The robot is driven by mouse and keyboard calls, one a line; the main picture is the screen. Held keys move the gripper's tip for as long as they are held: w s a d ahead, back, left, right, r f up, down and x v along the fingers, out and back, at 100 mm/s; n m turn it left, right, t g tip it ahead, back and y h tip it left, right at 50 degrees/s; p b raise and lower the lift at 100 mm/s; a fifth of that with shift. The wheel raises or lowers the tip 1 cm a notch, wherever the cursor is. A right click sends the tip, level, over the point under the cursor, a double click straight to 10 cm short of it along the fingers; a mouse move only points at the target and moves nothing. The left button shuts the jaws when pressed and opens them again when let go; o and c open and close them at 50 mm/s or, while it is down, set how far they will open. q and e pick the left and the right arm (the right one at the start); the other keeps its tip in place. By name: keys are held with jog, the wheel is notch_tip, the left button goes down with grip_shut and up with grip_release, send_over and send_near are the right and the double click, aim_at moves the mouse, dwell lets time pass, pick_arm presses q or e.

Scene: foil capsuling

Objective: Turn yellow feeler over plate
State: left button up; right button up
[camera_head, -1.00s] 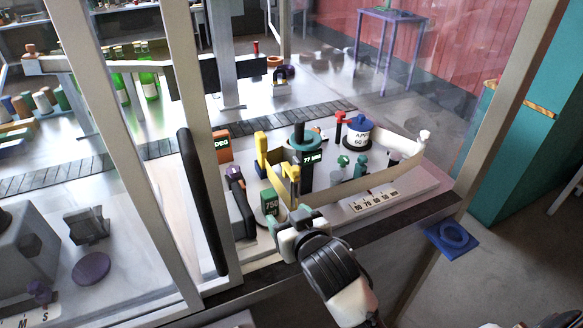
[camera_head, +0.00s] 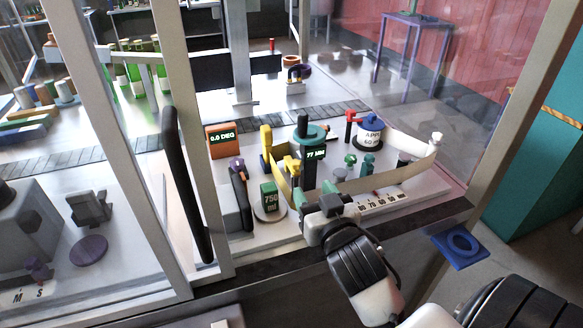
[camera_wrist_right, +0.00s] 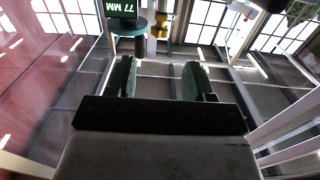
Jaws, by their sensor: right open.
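A yellow upright post (camera_head: 266,146) stands behind the 750 ml block. A second yellow piece (camera_head: 292,166) sits to its right, left of the dark 77 MM post (camera_head: 311,170). I cannot tell which one is the feeler, or whether they are joined. A round pale plate (camera_head: 262,213) lies under the green 750 ml block (camera_head: 269,196). My right gripper (camera_head: 322,204) is in front of the 77 MM post, right of the plate. In the right wrist view its fingers (camera_wrist_right: 160,80) are apart and empty, with a yellow piece (camera_wrist_right: 161,25) beyond them. My left gripper is out of view.
An orange box (camera_head: 221,142) reads 0.0 DEG. A curved beige strip (camera_head: 390,176) runs behind a numbered white scale (camera_head: 384,200). Window frame posts (camera_head: 190,120) and a black handle (camera_head: 185,185) stand at left. A blue ring plate (camera_head: 461,245) sits at right.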

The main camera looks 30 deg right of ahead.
aim_at(298, 167)
jog(key=x, duration=0.2)
jog(key=p+x, duration=0.1)
jog(key=shift+w+r, duration=0.2)
jog(key=shift+w, duration=0.2)
jog(key=x, duration=0.4)
jog(key=shift+s+d+f+p, duration=0.1)
jog(key=shift+f+p, duration=0.05)
jog(key=shift+p, duration=0.2)
jog(key=shift+w, duration=0.6)
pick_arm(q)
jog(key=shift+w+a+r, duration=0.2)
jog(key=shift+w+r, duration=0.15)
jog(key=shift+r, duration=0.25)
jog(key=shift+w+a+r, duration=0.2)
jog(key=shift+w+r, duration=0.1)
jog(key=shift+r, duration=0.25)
pick_arm(e)
jog(key=shift+d, duration=0.1)
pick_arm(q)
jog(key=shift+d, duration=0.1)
pick_arm(e)
jog(key=shift+c, duration=0.7)
jog(key=c, duration=0.8)
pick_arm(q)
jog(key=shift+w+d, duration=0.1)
